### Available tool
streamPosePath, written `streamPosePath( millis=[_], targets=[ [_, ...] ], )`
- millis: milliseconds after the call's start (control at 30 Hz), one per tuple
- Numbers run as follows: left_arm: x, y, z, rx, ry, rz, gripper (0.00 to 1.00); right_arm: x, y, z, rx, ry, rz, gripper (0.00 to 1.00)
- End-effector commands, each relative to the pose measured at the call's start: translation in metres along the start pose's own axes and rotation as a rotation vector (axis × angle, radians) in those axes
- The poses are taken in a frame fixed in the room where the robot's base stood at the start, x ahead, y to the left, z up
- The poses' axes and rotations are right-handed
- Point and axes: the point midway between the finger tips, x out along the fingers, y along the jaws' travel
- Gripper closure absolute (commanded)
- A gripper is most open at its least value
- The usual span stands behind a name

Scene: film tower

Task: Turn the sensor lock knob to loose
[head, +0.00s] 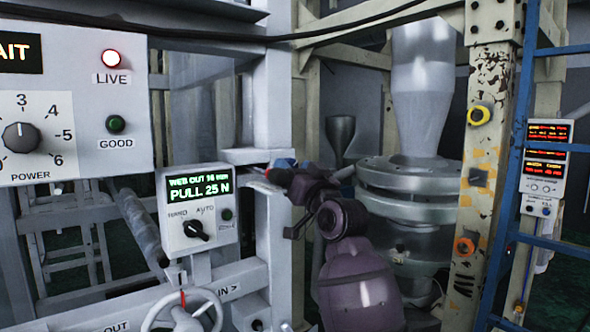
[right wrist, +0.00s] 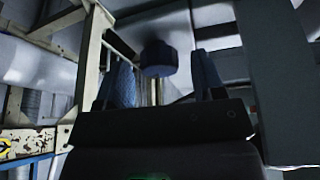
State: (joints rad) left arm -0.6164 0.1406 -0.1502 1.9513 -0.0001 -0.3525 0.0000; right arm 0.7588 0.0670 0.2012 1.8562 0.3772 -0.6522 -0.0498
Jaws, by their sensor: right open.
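In the right wrist view a dark blue round knob (right wrist: 158,58) on a pale stem shows between and beyond my fingers; it may be the sensor lock knob, but I can read no label on it. My right gripper (right wrist: 165,82) is open, with one blue-faced finger on each side of the knob's line and a gap to both. In the head view my right gripper (head: 281,170) reaches left to the pale frame post; small blue and red parts show at its tip, and I cannot tell knob from finger there. My left gripper is in neither view.
A control box (head: 198,210) reading "PULL 25 N" stands left of my right gripper. Below it is a handwheel (head: 186,312). A large panel (head: 75,90) with a power dial fills the upper left. A steel hopper (head: 420,90) and a worn yellow post (head: 482,170) stand to the right.

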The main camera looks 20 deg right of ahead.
Motion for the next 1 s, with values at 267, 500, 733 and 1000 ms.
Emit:
streamPosePath(
  millis=[267, 500, 733, 1000],
  targets=[
    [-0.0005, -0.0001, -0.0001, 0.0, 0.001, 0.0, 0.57, -0.0003, 0.0, 0.0002, 0.0, 0.0, 0.0, 0.59],
    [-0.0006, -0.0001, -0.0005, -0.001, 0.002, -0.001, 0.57, -0.0004, 0.0, 0.0002, 0.0, 0.0, 0.0, 0.86],
    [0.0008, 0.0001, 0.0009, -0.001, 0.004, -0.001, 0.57, -0.0008, 0.001, 0.0003, -0.03, 0.001, -0.012, 0.86],
    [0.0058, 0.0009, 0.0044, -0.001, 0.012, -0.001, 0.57, -0.0012, 0.0025, 0.0008, -0.161, 0.004, -0.064, 0.86]
  ],
)
